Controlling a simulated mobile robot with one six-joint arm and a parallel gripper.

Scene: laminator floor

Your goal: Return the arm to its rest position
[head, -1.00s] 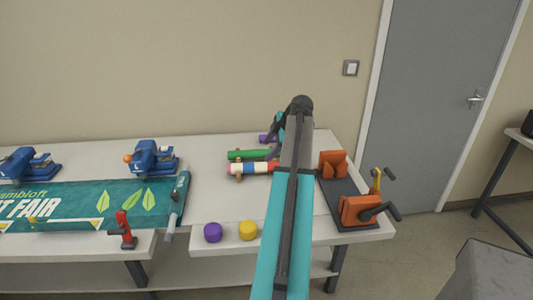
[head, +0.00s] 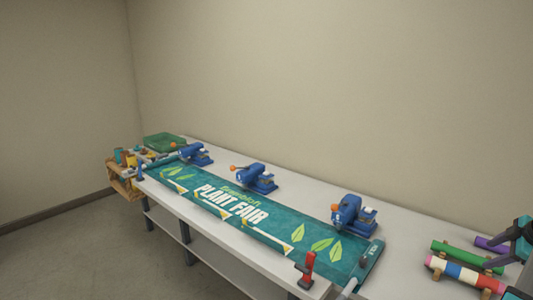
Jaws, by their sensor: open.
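My gripper (head: 505,250) shows in part at the right edge of the head view, dark with teal and purple parts. It is open, close above or beside the rolls on the table; whether it touches one I cannot tell. Most of my arm is outside the picture. A green roll (head: 465,252) and a striped roll (head: 460,274) in white, blue and red lie by it. A purple roll (head: 486,242) shows partly behind them.
A long white table (head: 400,262) runs along the wall. A green "Plant Fair" banner (head: 235,208) lies on it, with several blue clamp-like devices (head: 255,178) along its back edge. A red clamp (head: 307,268) stands at the front edge. A wooden rack (head: 122,180) stands far left.

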